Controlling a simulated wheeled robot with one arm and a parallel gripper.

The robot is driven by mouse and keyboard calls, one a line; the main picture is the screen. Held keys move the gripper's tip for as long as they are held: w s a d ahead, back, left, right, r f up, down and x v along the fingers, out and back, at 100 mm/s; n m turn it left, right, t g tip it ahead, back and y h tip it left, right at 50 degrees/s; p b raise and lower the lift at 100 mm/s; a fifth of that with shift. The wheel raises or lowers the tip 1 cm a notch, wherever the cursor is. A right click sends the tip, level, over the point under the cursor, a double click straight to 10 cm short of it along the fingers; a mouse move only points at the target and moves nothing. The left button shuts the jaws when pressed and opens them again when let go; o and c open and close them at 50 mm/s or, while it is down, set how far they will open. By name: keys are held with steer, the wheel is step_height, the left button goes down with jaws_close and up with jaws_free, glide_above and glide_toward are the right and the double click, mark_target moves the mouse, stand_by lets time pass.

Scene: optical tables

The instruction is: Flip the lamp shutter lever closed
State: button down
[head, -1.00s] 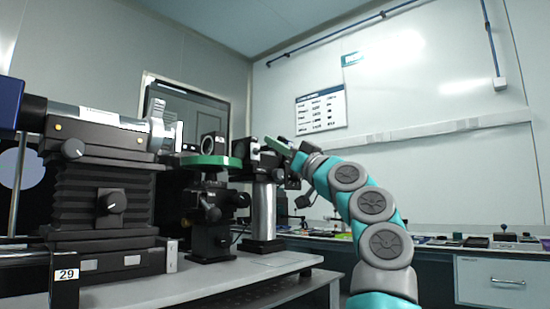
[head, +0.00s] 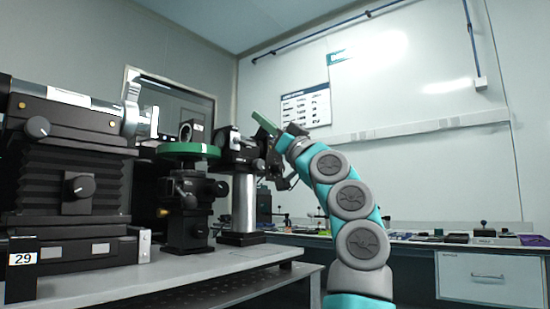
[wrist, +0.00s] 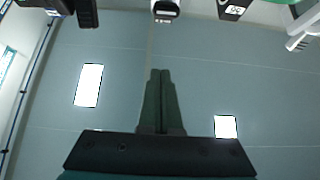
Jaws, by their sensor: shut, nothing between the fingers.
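The lamp, a silver cylinder (head: 80,97) on a black bellows-like stand, is at the left of the head view. A grey upright tab (head: 132,92) at its right end may be the shutter lever; I cannot tell its state for sure. My gripper (head: 258,115) is in the middle, with green fingers pointing up and left, just above and right of a black optic mount (head: 235,148). It is well to the right of the lamp. In the wrist view the fingers (wrist: 160,75) are pressed together, empty, with nothing at their tips.
A green disc (head: 188,149) on a black post stands between the lamp and my gripper. These stand on a grey optical table (head: 190,270) labelled 29. A back bench (head: 420,242) holds small items. A label 30 (wrist: 235,10) shows in the wrist view.

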step_height(320, 180, down, 10)
steer(key=s+d+b, duration=0.2)
steer(key=b, duration=0.1)
steer(key=shift+d+r, duration=0.25)
steer(key=shift+d, duration=0.1)
steer(key=shift+s, duration=0.1)
stand_by(0.5)
